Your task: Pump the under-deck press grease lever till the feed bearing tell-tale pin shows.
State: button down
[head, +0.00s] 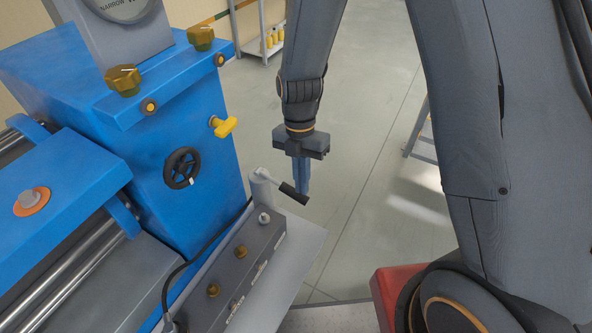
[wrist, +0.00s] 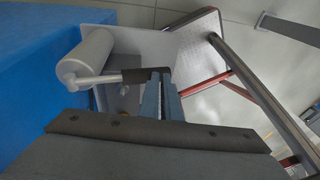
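The grease lever has a dark grip (head: 293,193) on a thin rod from a pale grey cylinder (head: 262,187), beside the blue machine. In the wrist view the dark grip (wrist: 146,75) sticks out sideways from the cylinder (wrist: 85,58). My gripper (head: 302,190) points down with its blue fingers together. Its tips (wrist: 160,76) are at the grip's outer end, and the grip lies across both fingers rather than between them. I cannot tell whether they touch. A dark grey block (head: 232,265) carries brass fittings and small labels; I cannot make out a tell-tale pin.
The blue machine (head: 180,130) stands on the left with a black handwheel (head: 182,168), a yellow handle (head: 223,126) and brass knobs (head: 124,80). A black hose (head: 195,262) runs alongside the block. A shelf (head: 262,38) stands behind. Open floor (head: 365,110) lies beyond my gripper.

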jog(key=d+r, duration=0.4)
jog(key=r, duration=0.9)
jog(key=shift+w+d, duration=0.15)
jog(key=shift+w, duration=0.1)
jog(key=shift+r, duration=0.1)
dwell(0.3)
jog(key=s+d+m+t, duration=0.2)
jog(key=d+m, duration=0.3)
jog(key=m, duration=0.9)
jog(key=s+d+r+m+t, duration=0.1)
jog(key=s+d+m, duration=0.3)
jog(key=m, duration=1.1)
jog(key=shift+d+r+t, duration=0.25)
jog(key=shift+d+t, duration=0.1)
jog(key=shift+t, duration=0.15)
jog(key=shift+a, duration=0.15)
